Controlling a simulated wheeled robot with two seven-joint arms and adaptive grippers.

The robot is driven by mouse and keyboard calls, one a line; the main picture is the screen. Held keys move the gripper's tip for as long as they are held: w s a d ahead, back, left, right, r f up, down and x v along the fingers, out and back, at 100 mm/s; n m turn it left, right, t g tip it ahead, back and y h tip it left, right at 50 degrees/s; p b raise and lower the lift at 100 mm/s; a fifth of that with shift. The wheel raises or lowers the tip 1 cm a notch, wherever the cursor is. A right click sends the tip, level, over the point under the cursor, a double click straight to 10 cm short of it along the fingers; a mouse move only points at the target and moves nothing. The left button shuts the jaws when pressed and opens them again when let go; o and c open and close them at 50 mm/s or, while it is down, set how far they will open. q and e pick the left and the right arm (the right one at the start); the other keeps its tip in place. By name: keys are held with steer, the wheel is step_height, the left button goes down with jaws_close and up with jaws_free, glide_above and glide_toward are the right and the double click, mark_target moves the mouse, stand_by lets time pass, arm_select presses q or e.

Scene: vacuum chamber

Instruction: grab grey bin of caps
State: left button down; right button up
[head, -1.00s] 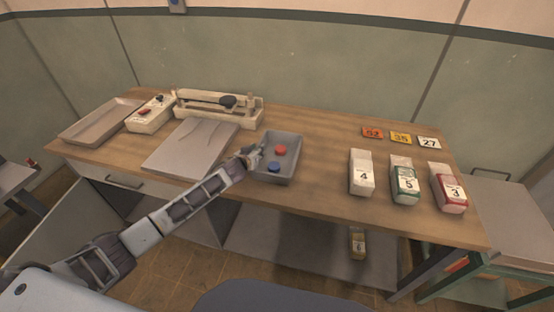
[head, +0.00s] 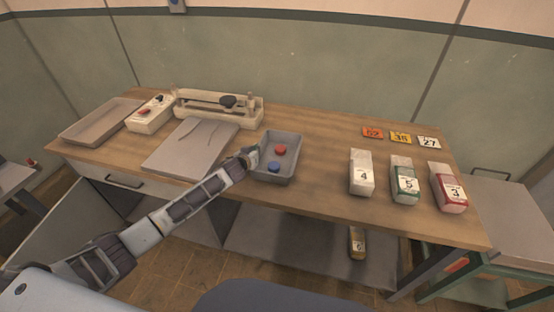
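The grey bin (head: 289,172) stands on the wooden table near its front edge, left of the numbered packages. A red cap (head: 281,149) and a blue cap (head: 274,167) lie inside it. My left gripper (head: 252,158) is at the bin's left wall, its fingertips at or very near the rim. The fingers are small and partly merged with the wall, so I cannot tell whether they are closed on it. My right gripper is not in view.
A metal plate (head: 185,149) lies left of the bin, with a sealer-like device (head: 218,108) behind it. A beige tray (head: 100,122) and a control box (head: 150,114) are at the far left. White (head: 361,172), green (head: 404,181) and red (head: 448,188) packages stand to the right.

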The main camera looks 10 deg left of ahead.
arm_select(q)
steer(key=shift+w+r, duration=0.1)
steer(key=shift+r, duration=0.05)
steer(key=shift+r, duration=0.85)
step_height(320, 180, up, 8)
steer(key=shift+r, duration=0.15)
stand_by(0.5)
